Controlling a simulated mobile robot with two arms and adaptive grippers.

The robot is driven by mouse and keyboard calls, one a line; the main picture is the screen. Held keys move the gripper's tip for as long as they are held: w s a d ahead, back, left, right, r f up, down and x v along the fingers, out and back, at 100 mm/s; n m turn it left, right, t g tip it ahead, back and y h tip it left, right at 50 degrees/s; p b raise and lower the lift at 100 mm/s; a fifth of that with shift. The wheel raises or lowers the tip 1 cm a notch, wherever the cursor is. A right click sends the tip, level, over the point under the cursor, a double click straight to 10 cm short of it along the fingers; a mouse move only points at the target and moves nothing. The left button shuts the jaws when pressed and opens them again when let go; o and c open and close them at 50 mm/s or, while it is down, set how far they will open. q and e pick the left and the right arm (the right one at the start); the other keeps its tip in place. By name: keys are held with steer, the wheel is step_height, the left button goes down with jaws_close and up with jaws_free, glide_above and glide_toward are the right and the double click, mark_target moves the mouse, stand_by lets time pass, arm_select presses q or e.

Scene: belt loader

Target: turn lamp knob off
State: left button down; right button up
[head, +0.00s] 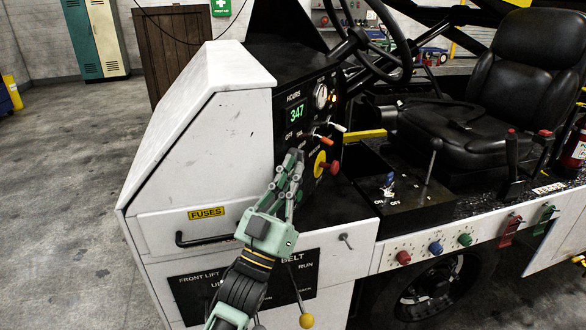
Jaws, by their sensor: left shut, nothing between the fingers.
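My left gripper (296,156) is shut and empty, with its fingertips close in front of the dark dash panel (301,94), just below the green 347 hours display (297,114). I cannot tell whether the fingertips touch the panel. The gripper hides part of the panel, and no label that names a lamp can be read, so I cannot single out the lamp knob. Right of the fingertips are an orange-tipped lever (325,140), a white-tipped lever (338,127) and a red knob on a yellow disc (321,163). My right gripper is not in view.
A steering wheel (404,62) and a black seat (517,67) are to the right. A console switch (388,181) has an ON/OFF label. A drawer handle (204,240) and yellow-knobbed lever (306,320) are low near my arm. Open floor (62,190) lies left.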

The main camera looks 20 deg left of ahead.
arm_select(q)
steer(key=shift+w+f, duration=0.2)
steer(key=shift+f, duration=0.3)
